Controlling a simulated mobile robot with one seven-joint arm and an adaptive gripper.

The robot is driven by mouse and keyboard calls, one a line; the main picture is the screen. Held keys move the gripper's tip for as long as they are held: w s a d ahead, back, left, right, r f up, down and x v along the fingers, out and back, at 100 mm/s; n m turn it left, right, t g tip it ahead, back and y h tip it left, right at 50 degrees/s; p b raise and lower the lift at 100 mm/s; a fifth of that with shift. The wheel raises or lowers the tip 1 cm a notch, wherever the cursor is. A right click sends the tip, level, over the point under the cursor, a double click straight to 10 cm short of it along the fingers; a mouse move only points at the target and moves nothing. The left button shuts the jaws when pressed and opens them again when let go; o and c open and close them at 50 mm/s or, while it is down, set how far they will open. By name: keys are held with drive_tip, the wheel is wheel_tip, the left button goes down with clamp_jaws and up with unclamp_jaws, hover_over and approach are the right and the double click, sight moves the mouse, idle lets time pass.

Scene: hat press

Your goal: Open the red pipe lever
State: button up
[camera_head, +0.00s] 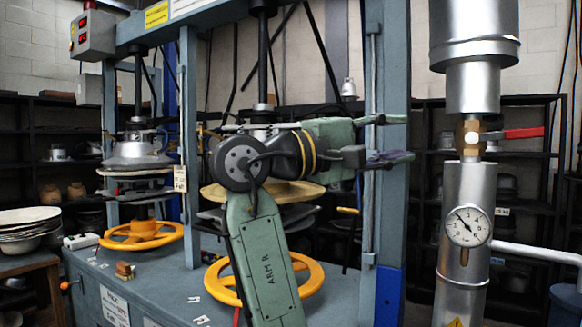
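The red pipe lever (524,133) is on the brass valve (468,136) of the silver vertical pipe (468,200) at the right. The lever sticks out to the right from the valve and looks roughly level. My gripper (396,138) is at the centre right, pointing right toward the pipe. Its two fingers are spread, one above the other, with nothing visible between them. It is left of the pipe and the lever and apart from both in the picture. How far it is from them in depth is hard to tell.
A round pressure gauge (467,227) sits on the pipe below the valve. The blue-grey press frame (390,60) stands behind my gripper. Yellow handwheels (141,235) are on the press base. Dark shelves (530,215) stand behind the pipe. The space between gripper and pipe looks clear.

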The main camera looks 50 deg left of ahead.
drive_tip(key=s+a+f+n+t+y+b, duration=0.1)
drive_tip(key=s+a+f+n+t+y, duration=0.1)
drive_tip(key=a+y, duration=0.4)
drive_tip(key=s+a+f+n+t+y+b, duration=0.1)
drive_tip(key=s+a+f+n+t+y, duration=0.1)
drive_tip(key=a+y, duration=0.4)
drive_tip(key=shift+s+a+t+y+b, duration=0.2)
drive_tip(key=shift+s+t+y+b, duration=0.2)
drive_tip(key=shift+t+y, duration=0.7)
drive_tip(key=shift+g+y, duration=0.3)
drive_tip(key=shift+c, duration=0.6)
